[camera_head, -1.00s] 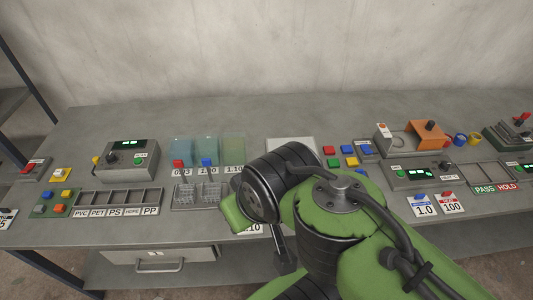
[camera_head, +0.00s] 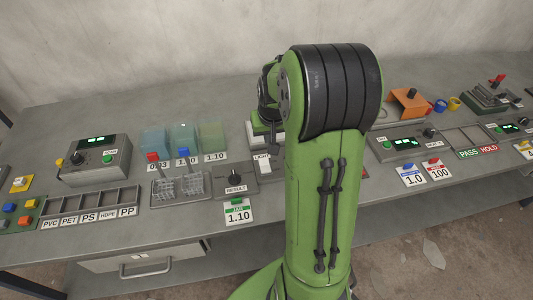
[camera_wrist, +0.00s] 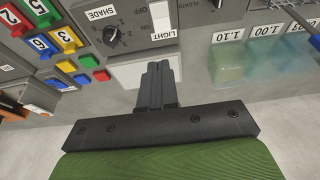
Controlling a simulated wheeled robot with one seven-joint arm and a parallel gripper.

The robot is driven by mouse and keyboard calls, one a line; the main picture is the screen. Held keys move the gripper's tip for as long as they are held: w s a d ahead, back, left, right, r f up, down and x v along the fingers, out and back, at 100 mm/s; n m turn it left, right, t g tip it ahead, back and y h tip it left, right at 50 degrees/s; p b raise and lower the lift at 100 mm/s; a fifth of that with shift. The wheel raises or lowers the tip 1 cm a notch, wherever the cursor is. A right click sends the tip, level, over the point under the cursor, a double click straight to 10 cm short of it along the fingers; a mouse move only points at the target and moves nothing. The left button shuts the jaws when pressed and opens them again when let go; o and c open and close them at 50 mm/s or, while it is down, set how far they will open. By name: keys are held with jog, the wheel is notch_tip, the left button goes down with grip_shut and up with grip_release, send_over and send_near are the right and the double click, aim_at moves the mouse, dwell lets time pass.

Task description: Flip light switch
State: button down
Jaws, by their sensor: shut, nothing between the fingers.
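The light switch shows in the wrist view as a white plate lettered LIGHT (camera_wrist: 163,31) on a grey control box, top centre, upside down. Its lever cannot be made out clearly. The LIGHT label (camera_head: 262,161) also shows in the head view, just left of my arm, which hides part of that box. My gripper (camera_wrist: 158,67) is shut and empty in the wrist view. Its fingertips appear just below the LIGHT plate in the picture; whether they touch the box I cannot tell.
Beakers (camera_wrist: 228,62) stand to the right.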

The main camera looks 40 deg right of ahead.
aim_at(265, 157)
jog(key=b+x, duration=0.2)
jog(key=x, duration=1.1)
jog(key=shift+f+b, duration=0.15)
jog(key=shift+b, duration=0.25)
jog(key=shift+w+f, duration=0.15)
jog(key=shift+f, duration=0.2)
jog(key=shift+p, duration=0.3)
jog(key=shift+w+d+g+p, duration=0.1)
jog(key=shift+w+g+p, duration=0.05)
jog(key=shift+g+p, duration=0.2)
jog(key=shift+f, duration=0.2)
jog(key=shift+s+a+r+b, duration=0.25)
jog(key=shift+s+a+b, duration=0.1)
jog(key=shift+s, duration=0.35)
